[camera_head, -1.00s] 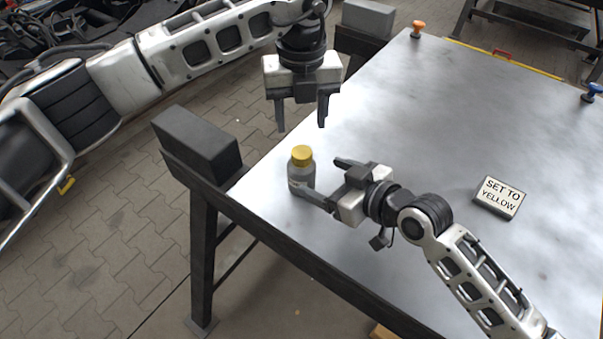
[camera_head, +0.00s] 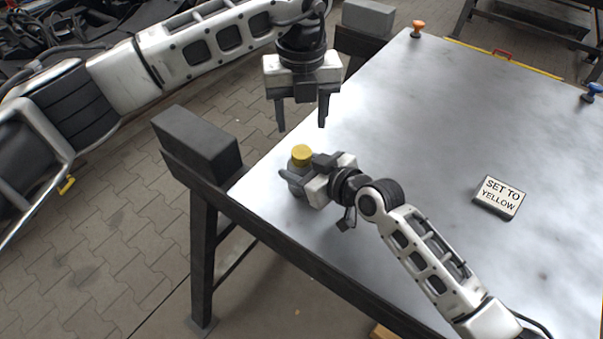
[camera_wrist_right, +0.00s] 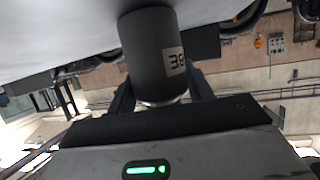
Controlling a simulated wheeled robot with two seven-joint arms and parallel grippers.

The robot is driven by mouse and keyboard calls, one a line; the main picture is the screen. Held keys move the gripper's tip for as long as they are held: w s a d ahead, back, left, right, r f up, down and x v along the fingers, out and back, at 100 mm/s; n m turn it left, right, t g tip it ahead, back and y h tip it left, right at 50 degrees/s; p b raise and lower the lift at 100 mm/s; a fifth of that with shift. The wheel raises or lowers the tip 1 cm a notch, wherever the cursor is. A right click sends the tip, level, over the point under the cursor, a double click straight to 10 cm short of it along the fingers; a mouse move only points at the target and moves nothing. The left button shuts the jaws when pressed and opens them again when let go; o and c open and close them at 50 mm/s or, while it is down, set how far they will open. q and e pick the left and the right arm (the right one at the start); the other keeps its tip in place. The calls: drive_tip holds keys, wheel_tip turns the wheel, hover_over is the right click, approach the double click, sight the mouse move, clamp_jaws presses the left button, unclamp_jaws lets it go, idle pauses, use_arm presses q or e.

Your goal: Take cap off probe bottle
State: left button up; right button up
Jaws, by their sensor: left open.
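The probe bottle (camera_head: 295,186) is grey with a yellow cap (camera_head: 301,154) on top, upright near the table's left edge. My right gripper (camera_head: 304,168) is open around the bottle's body, one finger on each side. In the right wrist view, the dark bottle body (camera_wrist_right: 152,55) with a white label sits between the right gripper's fingers (camera_wrist_right: 160,92); a narrow gap shows beside one finger. The cap is out of that view. My left gripper (camera_head: 301,122) is open and empty, fingers pointing down, above and behind the bottle in the picture.
The metal table top (camera_head: 420,150) is mostly clear. An orange knob (camera_head: 417,28) and a blue knob (camera_head: 592,92) stand at the far edges. A dark block (camera_head: 197,142) flanks the table's left edge.

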sight(301, 152)
clamp_jaws()
use_arm(q)
drive_tip(key=m, duration=0.7)
drive_tip(key=shift+m, duration=0.4)
drive_tip(key=m, duration=0.9)
drive_tip(key=shift+m, duration=0.4)
drive_tip(key=m, duration=0.4)
drive_tip(key=shift+m, duration=0.4)
drive_tip(key=m, duration=1.3)
drive_tip(key=shift+f+m, duration=0.3)
drive_tip(key=shift+f, duration=3.7)
